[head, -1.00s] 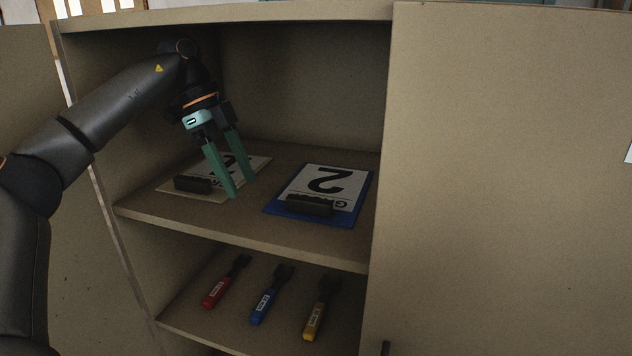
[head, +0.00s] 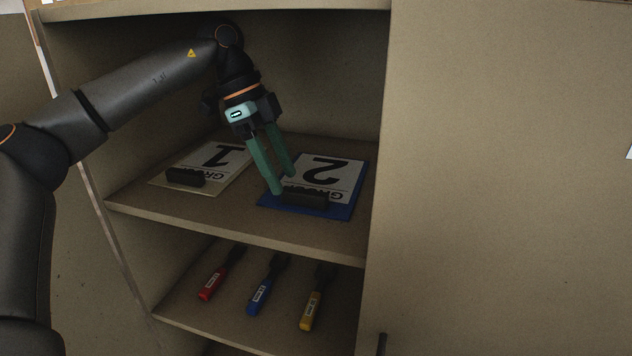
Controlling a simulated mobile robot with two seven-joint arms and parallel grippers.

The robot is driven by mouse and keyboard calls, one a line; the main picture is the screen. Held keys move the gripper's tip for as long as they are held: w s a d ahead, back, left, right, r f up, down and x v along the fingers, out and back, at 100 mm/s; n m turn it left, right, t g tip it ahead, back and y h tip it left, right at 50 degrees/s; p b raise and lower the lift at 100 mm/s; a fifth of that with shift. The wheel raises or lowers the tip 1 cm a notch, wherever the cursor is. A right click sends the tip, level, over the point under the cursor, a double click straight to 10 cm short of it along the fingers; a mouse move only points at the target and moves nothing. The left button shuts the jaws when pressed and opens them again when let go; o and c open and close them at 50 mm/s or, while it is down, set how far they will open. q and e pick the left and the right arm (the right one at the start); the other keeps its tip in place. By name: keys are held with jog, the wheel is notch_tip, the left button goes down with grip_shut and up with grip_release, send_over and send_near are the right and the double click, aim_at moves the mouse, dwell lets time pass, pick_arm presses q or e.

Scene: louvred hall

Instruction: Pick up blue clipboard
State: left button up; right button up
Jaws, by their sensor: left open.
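The blue clipboard (head: 347,211) lies flat on the upper shelf of the cabinet, at the right. It holds a white sheet with a large 2, and its dark clip faces the shelf's front edge. My left gripper (head: 284,185) is open and empty, with its green fingers pointing down over the left part of the blue clipboard, near the clip. The fingers hide part of the sheet. I cannot tell whether the fingertips touch the board. My right gripper is not in view.
A cream clipboard (head: 228,177) marked 1 lies left of the blue one. The lower shelf (head: 184,313) holds red (head: 212,283), blue (head: 262,294) and yellow (head: 311,309) handled tools. A cabinet side wall and a broad panel (head: 500,180) bound the right.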

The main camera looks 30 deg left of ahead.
aim_at(303, 190)
pick_arm(q)
jog(key=d, duration=0.1)
jog(key=d+f, duration=0.1)
jog(key=w+d+f, duration=0.1)
jog(key=shift+d, duration=0.2)
jog(key=shift+d+f, duration=0.1)
jog(key=shift+f, duration=0.3)
grip_shut()
